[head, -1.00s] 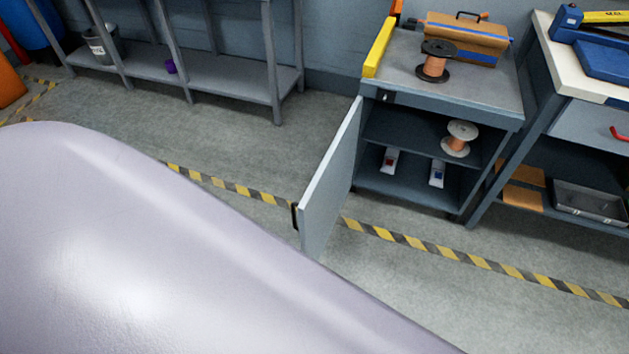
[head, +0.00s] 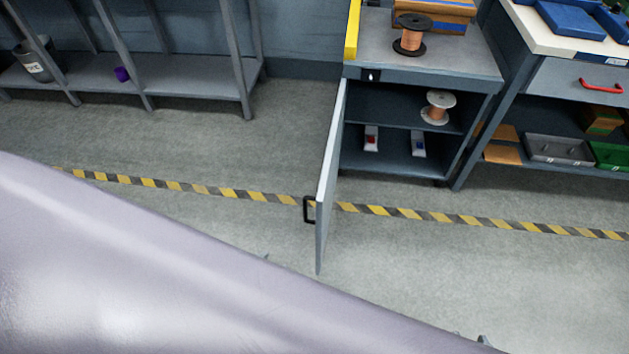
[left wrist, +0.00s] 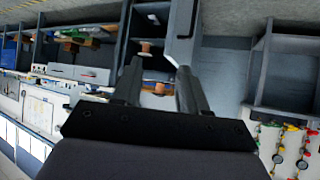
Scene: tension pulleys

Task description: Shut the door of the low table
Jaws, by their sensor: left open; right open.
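The low table (head: 425,72) is a dark grey cabinet at the upper right of the head view. Its grey door (head: 328,185) stands wide open, hinged on the cabinet's left side and swung out toward me. A black handle (head: 308,210) is on the door's left face near the free edge. My left gripper (left wrist: 153,64) is open and empty in the left wrist view, pointing toward shelves with spools.
The cabinet holds a white spool (head: 438,107) and small bottles (head: 371,138); a dark copper spool (head: 411,36) stands on top. A workbench (head: 560,45) is at right, a grey shelf rack (head: 185,85) at left. Floor around the door is clear, with a striped line (head: 200,190).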

